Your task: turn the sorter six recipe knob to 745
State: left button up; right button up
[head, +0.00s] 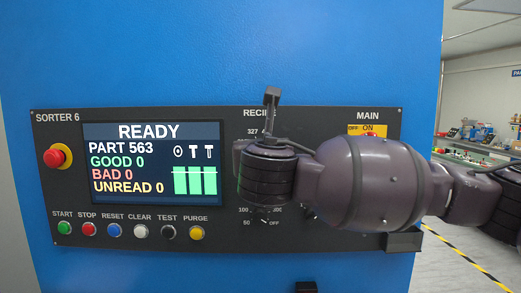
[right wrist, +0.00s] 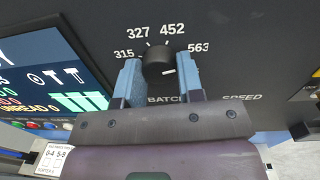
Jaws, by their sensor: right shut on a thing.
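The recipe knob (right wrist: 157,60) is a dark round knob on the sorter panel, with the numbers 315, 327, 452 and 563 around its upper side. A short white mark on it points to the right, near or just below 563; the exact setting is hard to tell. My right gripper (right wrist: 158,72) is shut on the knob, one blue-grey finger on each side. In the head view my right arm hides the knob. The sorter six screen (head: 153,165) reads READY, PART 563, GOOD 0, BAD 0, UNREAD 0. My left gripper is not in view.
A red stop button (head: 55,157) on yellow sits left of the screen. A row of coloured buttons, including a green start button (head: 65,227), runs below it. A yellow main switch plate (head: 368,130) is partly behind my right arm. Lower dial numbers show beneath my wrist.

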jog(key=m, duration=0.9)
jog(key=shift+m+p, duration=0.3)
jog(key=shift+m, duration=0.4)
jog(key=o, duration=0.9)
jog(key=shift+s, duration=0.1)
